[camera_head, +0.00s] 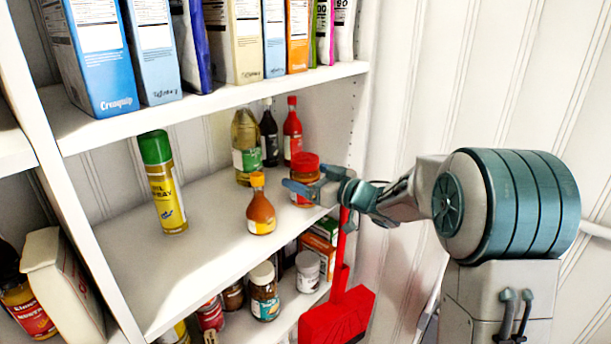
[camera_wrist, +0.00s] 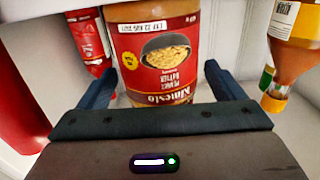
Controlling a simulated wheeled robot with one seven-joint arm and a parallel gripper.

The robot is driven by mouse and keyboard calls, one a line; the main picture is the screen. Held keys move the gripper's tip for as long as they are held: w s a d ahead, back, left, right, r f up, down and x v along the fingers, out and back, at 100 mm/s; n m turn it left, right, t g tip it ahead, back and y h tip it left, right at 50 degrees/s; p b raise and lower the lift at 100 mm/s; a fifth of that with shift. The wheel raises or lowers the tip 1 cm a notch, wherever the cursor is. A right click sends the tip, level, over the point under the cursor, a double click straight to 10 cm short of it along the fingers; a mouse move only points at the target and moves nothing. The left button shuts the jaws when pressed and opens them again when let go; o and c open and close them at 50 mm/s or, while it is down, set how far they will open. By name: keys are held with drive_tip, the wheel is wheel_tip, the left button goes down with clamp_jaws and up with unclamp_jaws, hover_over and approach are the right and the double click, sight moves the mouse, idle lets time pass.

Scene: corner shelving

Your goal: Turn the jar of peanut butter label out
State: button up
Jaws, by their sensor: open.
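The peanut butter jar (camera_head: 304,168) has a red lid and stands upright on the middle shelf, near its right end. My gripper (camera_head: 312,186) reaches in from the right at the jar, and partly covers it. In the wrist view the jar (camera_wrist: 153,50) appears upside down, its red label with a bowl of peanuts facing the wrist camera. The open fingers of my gripper (camera_wrist: 158,80) lie on either side of it. Its lid is hidden there behind the gripper body. I cannot tell whether either finger touches the jar.
An orange sauce bottle (camera_head: 261,208) stands just left of the jar. Behind are an oil bottle (camera_head: 246,146), a dark bottle (camera_head: 269,138) and a red bottle (camera_head: 292,130). A spray can (camera_head: 163,185) stands further left. A red dustpan (camera_head: 338,312) is below my arm.

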drive_tip(key=s+d+m+t+h+b, duration=0.1)
drive_tip(key=s+d+m+t+h, duration=0.1)
drive_tip(key=s+d+m+h, duration=0.45)
drive_tip(key=s+d+m+t+h+b, duration=0.1)
drive_tip(key=s+d+t+h+b, duration=0.15)
drive_tip(key=d+h, duration=0.8)
drive_tip(key=s+f+m+g+y, duration=0.1)
drive_tip(key=s+f+g, duration=0.5)
drive_tip(key=s, duration=0.6)
drive_tip(key=s+f+m+g+y, duration=0.1)
drive_tip(key=s+f+g, duration=0.5)
drive_tip(key=s, duration=0.7)
drive_tip(key=shift+s+d+m+p, duration=0.3)
drive_tip(key=shift+m+p, duration=0.15)
drive_tip(key=shift+m, duration=0.1)
